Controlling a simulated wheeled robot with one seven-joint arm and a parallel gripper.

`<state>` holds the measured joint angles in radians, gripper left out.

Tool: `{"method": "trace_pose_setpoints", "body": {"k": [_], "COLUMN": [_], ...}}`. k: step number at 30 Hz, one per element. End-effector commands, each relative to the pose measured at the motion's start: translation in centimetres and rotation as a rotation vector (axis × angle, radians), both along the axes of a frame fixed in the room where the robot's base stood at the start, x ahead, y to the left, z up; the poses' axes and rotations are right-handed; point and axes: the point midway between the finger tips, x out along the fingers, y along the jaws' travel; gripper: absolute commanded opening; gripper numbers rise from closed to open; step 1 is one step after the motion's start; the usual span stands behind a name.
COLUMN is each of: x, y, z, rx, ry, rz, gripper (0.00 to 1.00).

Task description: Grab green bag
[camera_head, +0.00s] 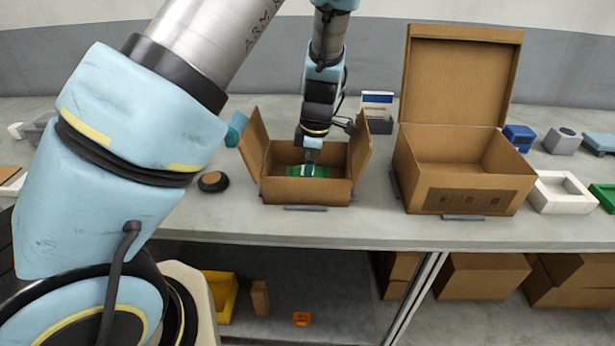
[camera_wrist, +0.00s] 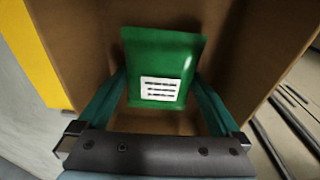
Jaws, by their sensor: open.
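The green bag (camera_wrist: 161,58) with a white printed label lies inside the small open cardboard box (camera_head: 290,190). In the head view only part of the green bag (camera_head: 319,171) shows beneath my gripper. My gripper (camera_head: 309,167) points down into the small box. In the wrist view its two teal fingers (camera_wrist: 160,92) are spread, one on each side of the bag's lower part. I cannot tell whether either finger touches the bag.
The small box's walls and open flaps surround my gripper. A larger open cardboard box (camera_head: 463,180) stands to the right. A dark round object (camera_head: 213,181) lies left of the small box. A white tray (camera_head: 563,192) sits at the right.

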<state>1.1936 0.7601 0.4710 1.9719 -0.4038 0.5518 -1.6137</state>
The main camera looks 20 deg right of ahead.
Motion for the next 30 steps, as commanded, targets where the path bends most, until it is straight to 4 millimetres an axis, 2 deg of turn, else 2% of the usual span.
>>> {"method": "trace_pose_setpoints", "body": {"k": [4,25,30], "x": [0.01,-0.01,0.00], "y": [0.01,0.00,-0.01], "z": [-0.17,-0.17,-0.15], "rx": [0.000,0.000,0.000], "ry": [0.000,0.000,0.000], "rz": [0.000,-0.001,-0.001], "gripper": [0.99,0.21,0.21]}}
